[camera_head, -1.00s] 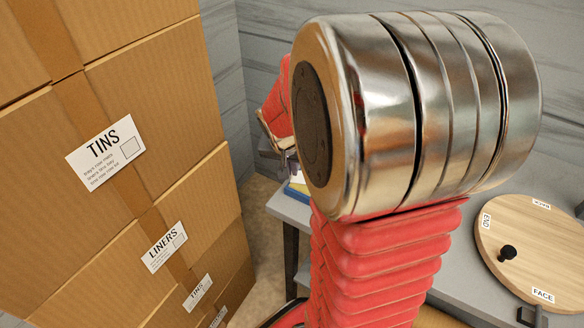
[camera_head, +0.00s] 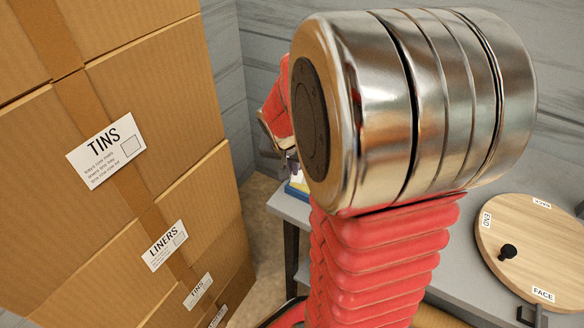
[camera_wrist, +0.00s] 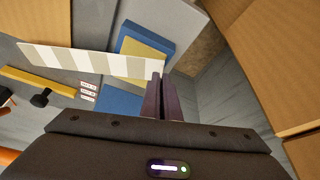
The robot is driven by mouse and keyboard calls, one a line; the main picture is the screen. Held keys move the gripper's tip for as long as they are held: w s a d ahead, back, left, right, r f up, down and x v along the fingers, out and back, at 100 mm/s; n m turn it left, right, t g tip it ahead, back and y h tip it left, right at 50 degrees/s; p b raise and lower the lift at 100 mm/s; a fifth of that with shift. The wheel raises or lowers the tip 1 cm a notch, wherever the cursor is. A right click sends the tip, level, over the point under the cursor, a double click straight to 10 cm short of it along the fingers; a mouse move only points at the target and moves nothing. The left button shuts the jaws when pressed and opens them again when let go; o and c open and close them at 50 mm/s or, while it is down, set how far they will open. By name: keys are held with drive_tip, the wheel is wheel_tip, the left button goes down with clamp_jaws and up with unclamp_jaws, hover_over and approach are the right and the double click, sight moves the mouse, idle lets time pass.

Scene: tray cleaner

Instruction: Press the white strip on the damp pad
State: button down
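The white strip (camera_wrist: 92,61), banded with grey-beige, runs across the upper left of the wrist view, its right end at my gripper's fingertips. My gripper (camera_wrist: 157,78) has its two dark fingers close together, shut on the strip near that end. Behind the strip is a pad with a yellow top (camera_wrist: 147,48) in a blue tray (camera_wrist: 132,28). The strip overlaps the pad in this view; I cannot tell whether they touch. In the head view, a bit of blue and yellow (camera_head: 297,188) shows beside my arm, which hides most of the gripper area.
A blue piece (camera_wrist: 122,101) shows below the strip. A yellow bar (camera_wrist: 50,82), a black knob and small labels lie to the left. Stacked cardboard boxes (camera_head: 140,110) stand close on the left in the head view. A round wooden board (camera_head: 540,240) lies on the grey table at right.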

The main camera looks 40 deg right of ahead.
drive_tip(key=shift+r, duration=0.1)
wheel_tip(320, 180, up, 7)
idle(1.1)
drive_tip(key=shift+s, duration=0.1)
idle(0.4)
